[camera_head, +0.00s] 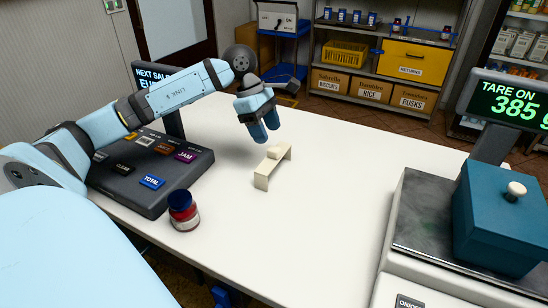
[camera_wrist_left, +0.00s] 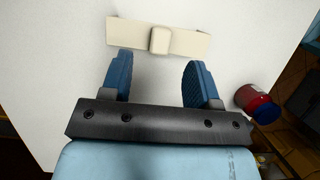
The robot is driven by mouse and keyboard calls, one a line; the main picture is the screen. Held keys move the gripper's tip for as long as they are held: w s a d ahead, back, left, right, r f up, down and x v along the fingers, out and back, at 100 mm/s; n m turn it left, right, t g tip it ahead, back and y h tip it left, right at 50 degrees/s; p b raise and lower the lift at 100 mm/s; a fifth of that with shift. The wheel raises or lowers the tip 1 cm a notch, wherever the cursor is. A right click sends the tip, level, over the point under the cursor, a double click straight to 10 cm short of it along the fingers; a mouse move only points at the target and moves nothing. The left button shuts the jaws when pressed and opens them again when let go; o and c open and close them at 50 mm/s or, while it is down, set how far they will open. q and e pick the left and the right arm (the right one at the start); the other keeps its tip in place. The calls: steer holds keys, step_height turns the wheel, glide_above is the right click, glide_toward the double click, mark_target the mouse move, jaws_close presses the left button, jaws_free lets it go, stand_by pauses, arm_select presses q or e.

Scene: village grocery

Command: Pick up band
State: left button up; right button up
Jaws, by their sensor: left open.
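The band (camera_head: 272,166) looks like a cream, bridge-shaped strip with a small block on its top, standing on the white counter. In the left wrist view the band (camera_wrist_left: 185,42) lies crosswise just beyond my fingertips, its small block roughly midway between them. My left gripper (camera_head: 266,134) is above and a little behind the band in the head view, fingers pointing down. In the left wrist view my left gripper (camera_wrist_left: 158,65) is open, with nothing between its blue fingers. My right gripper is not in view.
A jar with a blue lid and red band (camera_head: 183,211) stands near the counter's front left, beside a dark keypad (camera_head: 150,172). At right are a scale (camera_head: 424,218) and a teal lidded box (camera_head: 500,220). The counter around the band is clear.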

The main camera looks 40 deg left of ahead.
mark_target(273, 148)
arm_select(q)
steer(key=x, duration=0.5)
steer(key=shift+f, duration=0.15)
steer(key=c, duration=1)
